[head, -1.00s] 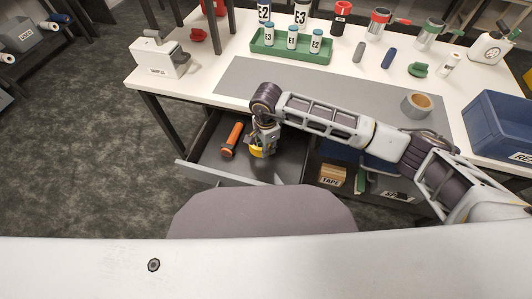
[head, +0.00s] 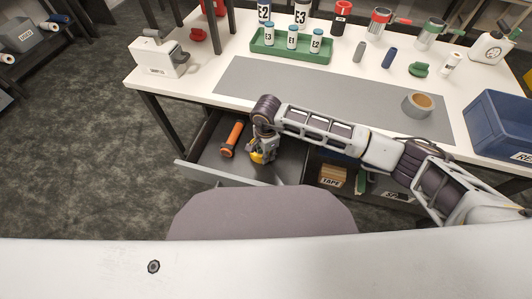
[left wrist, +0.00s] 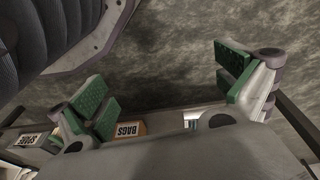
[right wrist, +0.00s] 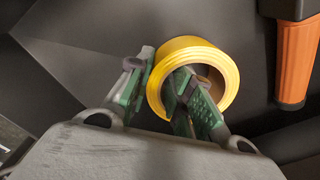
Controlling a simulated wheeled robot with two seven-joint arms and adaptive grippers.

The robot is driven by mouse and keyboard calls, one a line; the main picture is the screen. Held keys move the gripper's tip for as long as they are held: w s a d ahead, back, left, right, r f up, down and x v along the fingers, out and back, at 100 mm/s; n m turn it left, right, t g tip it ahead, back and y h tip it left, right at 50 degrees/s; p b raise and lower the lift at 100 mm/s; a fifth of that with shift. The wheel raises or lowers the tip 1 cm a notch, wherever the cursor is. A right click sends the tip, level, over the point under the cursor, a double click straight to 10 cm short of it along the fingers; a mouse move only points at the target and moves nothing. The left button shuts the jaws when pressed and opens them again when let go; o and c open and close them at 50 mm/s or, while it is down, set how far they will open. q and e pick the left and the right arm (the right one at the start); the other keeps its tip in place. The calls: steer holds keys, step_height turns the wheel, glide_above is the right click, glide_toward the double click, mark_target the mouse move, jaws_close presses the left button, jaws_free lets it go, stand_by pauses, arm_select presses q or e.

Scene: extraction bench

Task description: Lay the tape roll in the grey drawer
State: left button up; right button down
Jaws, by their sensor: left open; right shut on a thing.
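The grey drawer (head: 208,174) stands pulled out under the bench. My right gripper (right wrist: 163,88) is inside the drawer, shut on the wall of a yellow tape roll (right wrist: 218,62), with one finger through its hole. In the head view the yellow roll (head: 257,158) shows low in the drawer, partly hidden by the gripper. I cannot tell whether it touches the drawer floor. My left gripper (left wrist: 165,88) is open and empty, with its fingers wide apart; it does not show in the head view.
An orange-handled tool (head: 232,139) lies in the drawer, left of the yellow roll. A tan tape roll (head: 418,104) lies on the grey mat (head: 330,97) on the bench. A box labelled TAPE (head: 332,175) is right of the drawer. A blue bin (head: 500,130) stands at the bench's right.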

arm_select(q)
steer(key=shift+r, duration=0.2)
arm_select(e)
steer(key=shift+f, duration=0.15)
steer(key=c, duration=1.3)
jaws_free()
arm_select(q)
steer(key=shift+w+d+r, duration=0.1)
steer(key=shift+w+r, duration=0.05)
steer(key=shift+r, duration=0.1)
steer(key=shift+f, duration=0.2)
arm_select(e)
steer(key=shift+r, duration=0.45)
step_height(320, 180, up, 9)
steer(key=shift+r+p, duration=0.2)
steer(key=shift+p, duration=0.5)
arm_select(q)
steer(key=f, duration=0.1)
steer(key=a+f, duration=0.1)
steer(key=f, duration=0.1)
steer(key=s+f, duration=0.1)
steer(key=f, duration=0.1)
steer(key=shift+a+f, duration=0.15)
steer(key=shift+a, duration=0.05)
arm_select(e)
step_height(320, 180, up, 2)
